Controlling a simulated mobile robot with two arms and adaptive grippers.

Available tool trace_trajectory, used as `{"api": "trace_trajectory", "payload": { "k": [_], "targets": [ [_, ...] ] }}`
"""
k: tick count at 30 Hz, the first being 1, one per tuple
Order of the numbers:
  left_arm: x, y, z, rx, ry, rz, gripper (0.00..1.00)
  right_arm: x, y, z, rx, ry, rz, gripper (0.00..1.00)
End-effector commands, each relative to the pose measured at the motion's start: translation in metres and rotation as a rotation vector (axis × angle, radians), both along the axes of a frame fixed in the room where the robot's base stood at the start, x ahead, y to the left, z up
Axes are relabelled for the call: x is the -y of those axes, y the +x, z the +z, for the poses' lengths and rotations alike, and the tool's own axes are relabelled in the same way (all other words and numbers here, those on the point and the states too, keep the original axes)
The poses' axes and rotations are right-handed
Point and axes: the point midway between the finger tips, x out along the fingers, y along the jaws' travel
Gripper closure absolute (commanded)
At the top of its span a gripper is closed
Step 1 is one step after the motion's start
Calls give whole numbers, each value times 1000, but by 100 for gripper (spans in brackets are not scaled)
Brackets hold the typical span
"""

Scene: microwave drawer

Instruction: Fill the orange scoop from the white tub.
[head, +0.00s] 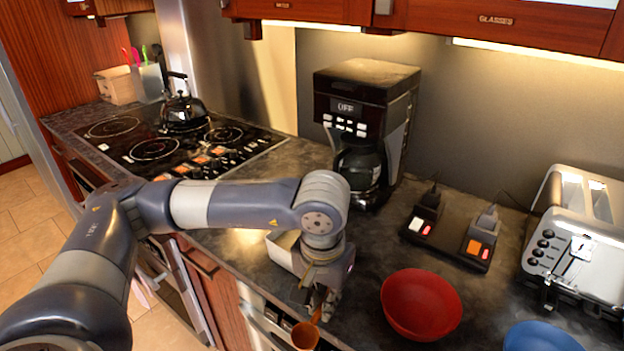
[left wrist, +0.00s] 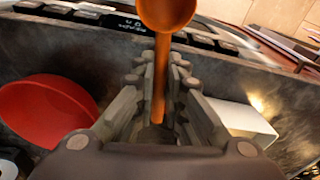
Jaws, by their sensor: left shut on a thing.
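My left gripper (head: 318,300) is shut on the handle of the orange scoop (head: 305,336) near the counter's front edge. In the left wrist view the scoop (left wrist: 166,12) extends away from between the fingers (left wrist: 160,85), with its bowl at the top of the picture. I cannot tell whether the scoop holds anything. The white tub (head: 284,252) stands on the counter just behind and left of the gripper, partly hidden by my wrist. In the left wrist view the tub (left wrist: 238,122) is right of the fingers. Its contents do not show. My right gripper is not in view.
A red bowl (head: 421,304) stands right of the gripper, and a blue bowl (head: 541,338) is at the lower right. The coffee maker (head: 366,125), a black switch box (head: 450,238) and the toaster (head: 580,240) stand farther back. The stove with a kettle (head: 183,108) is left.

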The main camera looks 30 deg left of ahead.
Motion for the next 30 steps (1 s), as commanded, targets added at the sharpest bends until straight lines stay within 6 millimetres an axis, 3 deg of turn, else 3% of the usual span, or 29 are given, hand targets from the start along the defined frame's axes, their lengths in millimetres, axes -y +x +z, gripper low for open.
{"api": "trace_trajectory", "payload": {
  "k": [6, 12, 19, 30],
  "targets": [
    [-57, 82, 56, 229, 49, 208, 100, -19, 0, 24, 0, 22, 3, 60],
    [-111, 131, 100, 395, 104, 360, 100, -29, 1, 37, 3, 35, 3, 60],
    [-139, 150, 120, 469, 134, 430, 100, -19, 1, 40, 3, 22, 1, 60],
    [-140, 150, 106, 472, 134, 431, 100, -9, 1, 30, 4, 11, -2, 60]
  ]
}}
